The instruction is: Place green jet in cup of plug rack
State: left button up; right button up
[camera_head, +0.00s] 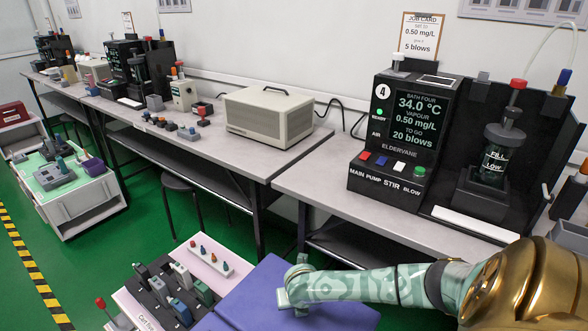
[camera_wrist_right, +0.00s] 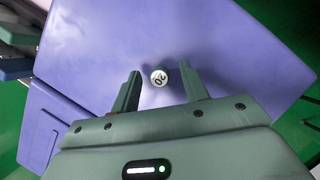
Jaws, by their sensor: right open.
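My right gripper (camera_head: 283,294) is over the purple-blue pad at the bottom of the head view. In the right wrist view the right gripper (camera_wrist_right: 160,72) is open, with its two fingers apart. A small round piece (camera_wrist_right: 160,78) with a pale face marked 20 shows between the fingertips, with gaps either side. I cannot tell whether it is the green jet. A white strip with several coloured pegs (camera_head: 212,256) stands left of the pad; I cannot tell whether it is the plug rack. My left gripper is not in view.
The purple-blue pad (camera_head: 252,296) lies beside a cart top with several grey and green testers (camera_head: 163,290). The bench bath unit (camera_head: 405,120) and a beige box (camera_head: 268,118) stand on the benches behind. The green floor (camera_head: 150,225) is open at left.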

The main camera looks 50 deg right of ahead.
grip_shut()
jog(key=shift+r, duration=0.15)
